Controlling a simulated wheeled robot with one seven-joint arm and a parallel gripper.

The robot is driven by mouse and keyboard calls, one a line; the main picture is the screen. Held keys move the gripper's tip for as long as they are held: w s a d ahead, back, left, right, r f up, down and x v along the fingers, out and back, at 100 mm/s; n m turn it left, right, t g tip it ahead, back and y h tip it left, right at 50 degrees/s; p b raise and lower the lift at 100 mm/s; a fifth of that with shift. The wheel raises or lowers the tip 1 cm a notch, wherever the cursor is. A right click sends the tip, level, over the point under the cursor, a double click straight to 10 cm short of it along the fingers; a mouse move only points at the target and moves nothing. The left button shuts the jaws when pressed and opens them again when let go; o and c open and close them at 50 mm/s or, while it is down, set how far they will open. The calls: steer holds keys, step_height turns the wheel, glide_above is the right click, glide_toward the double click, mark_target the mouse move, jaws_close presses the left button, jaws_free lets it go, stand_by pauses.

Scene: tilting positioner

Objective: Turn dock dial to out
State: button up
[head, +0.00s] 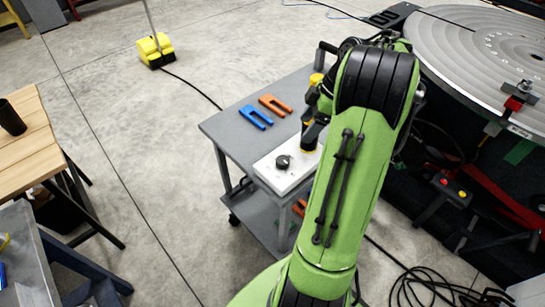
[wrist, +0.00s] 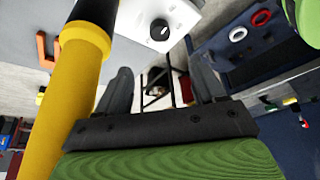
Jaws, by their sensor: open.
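The dock dial is a round black knob (head: 283,161) on a white panel (head: 290,178) at the front edge of a grey cart. In the wrist view the dial (wrist: 160,30) shows near the top, with a white mark on it, on the white panel (wrist: 185,14). My gripper (wrist: 160,70) is open and its two dark fingers have nothing between them. The dial lies beyond the fingertips, apart from them. In the head view my green arm covers much of the gripper and the panel's right end. I cannot read any dial labels.
A yellow cylinder with a black end (wrist: 85,40) stands close on the left of the wrist view. Blue (head: 256,116) and orange (head: 275,105) forked pieces lie on the grey cart (head: 225,128). A large round slotted table (head: 460,50) stands right. Cables lie on the floor.

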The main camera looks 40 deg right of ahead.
mark_target(283, 159)
steer(key=b+x, duration=0.5)
steer(key=x, duration=1)
steer(key=shift+r, duration=0.1)
steer(key=c, duration=1.1)
steer(key=shift+o, duration=0.2)
